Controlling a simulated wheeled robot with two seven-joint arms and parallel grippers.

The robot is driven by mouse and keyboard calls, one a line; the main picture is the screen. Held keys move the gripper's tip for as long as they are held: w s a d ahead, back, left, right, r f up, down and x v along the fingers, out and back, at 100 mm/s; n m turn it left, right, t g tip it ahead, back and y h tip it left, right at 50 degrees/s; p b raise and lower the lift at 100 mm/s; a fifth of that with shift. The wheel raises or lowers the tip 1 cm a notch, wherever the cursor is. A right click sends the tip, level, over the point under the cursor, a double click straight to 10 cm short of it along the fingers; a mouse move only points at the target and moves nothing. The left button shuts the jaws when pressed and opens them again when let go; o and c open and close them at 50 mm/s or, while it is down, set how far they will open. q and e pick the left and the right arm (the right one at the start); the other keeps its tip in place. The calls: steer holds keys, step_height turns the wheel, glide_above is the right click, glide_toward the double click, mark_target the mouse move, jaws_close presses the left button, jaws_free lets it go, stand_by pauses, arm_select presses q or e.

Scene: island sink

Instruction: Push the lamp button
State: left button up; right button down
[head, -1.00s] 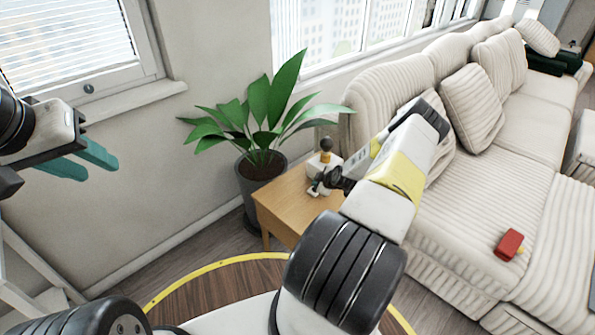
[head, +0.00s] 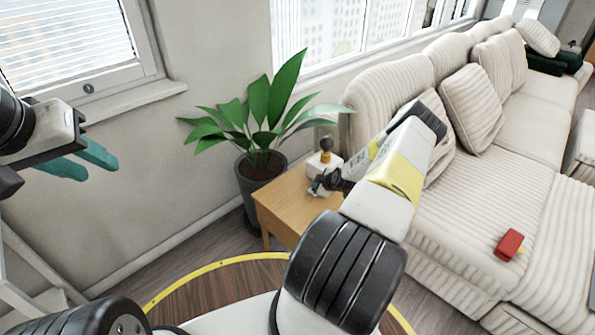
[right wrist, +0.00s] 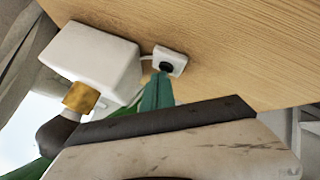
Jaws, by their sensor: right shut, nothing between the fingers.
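The lamp (head: 325,159) stands on the wooden side table, with a white block base, a brass neck and a dark bulb. In the right wrist view its white base (right wrist: 95,62) is at upper left. A cord runs to a small white switch box (right wrist: 178,61) with a black button (right wrist: 166,67). My right gripper (right wrist: 158,80) is shut and empty, its teal fingertips right at the button; I cannot tell whether they touch it. In the head view my right wrist hides most of the switch. My left gripper (head: 82,160) is open and empty by the wall.
The side table (head: 280,205) has bare wood around the lamp. A potted plant (head: 262,170) stands behind it to the left. A striped cream sofa (head: 450,230) is on the right, with a red object (head: 509,245) on its seat.

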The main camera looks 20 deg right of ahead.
steer(key=shift+r, duration=0.1)
stand_by(0.7)
steer(key=shift+r, duration=0.4)
steer(key=shift+r, duration=3)
